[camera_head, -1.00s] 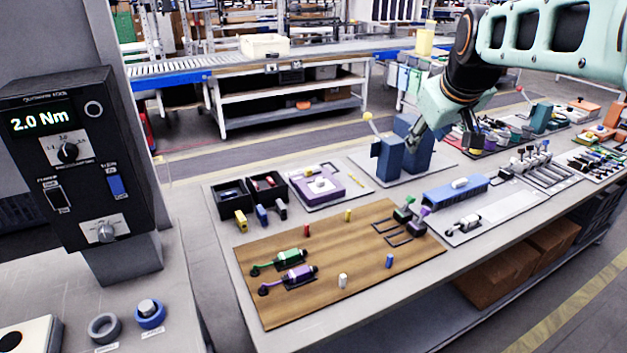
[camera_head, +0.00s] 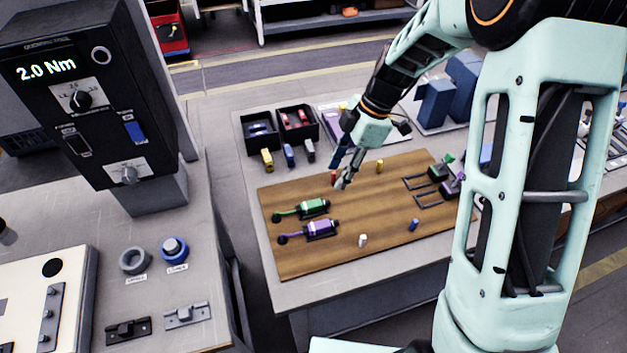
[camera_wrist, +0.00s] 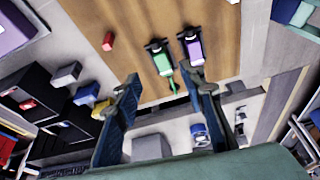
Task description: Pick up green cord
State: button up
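The green cord (camera_head: 312,207) lies on the wooden board (camera_head: 390,220), its thin tail pointing left. In the wrist view the green cord (camera_wrist: 163,62) lies ahead, its tail showing between my fingers in the picture. The purple cord (camera_head: 320,229) lies beside it, nearer the board's front edge; it also shows in the wrist view (camera_wrist: 194,48). My gripper (camera_head: 343,182) is above the board, to the right of and behind the green cord in the head view. Its fingers are apart and hold nothing in the wrist view (camera_wrist: 168,88). It is not touching the cord.
Small pegs stand on the board: yellow (camera_head: 380,166), white (camera_head: 362,240), blue (camera_head: 413,225). Black bins (camera_head: 262,128) and connector blocks (camera_head: 267,158) stand behind it. The control box (camera_head: 90,110) is at the left. The board's middle is mostly clear.

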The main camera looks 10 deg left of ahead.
jog(key=n, duration=0.1)
send_over(312, 203)
jog(key=d, duration=0.3)
jog(key=shift+g+y, duration=0.3)
jog(key=f, duration=0.5)
jog(key=shift+w+a+f+p, duration=0.1)
jog(key=shift+w+f+p, duration=0.15)
jog(key=shift+p, duration=0.05)
jog(key=shift+w+p+x, duration=0.15)
jog(key=shift+p+x, duration=0.2)
jog(key=shift+x, duration=1.05)
jog(key=shift+w+p+x, duration=0.1)
jog(key=shift+p+x, duration=0.25)
jog(key=shift+x, duration=1.05)
jog(key=shift+a, duration=0.15)
grip_shut()
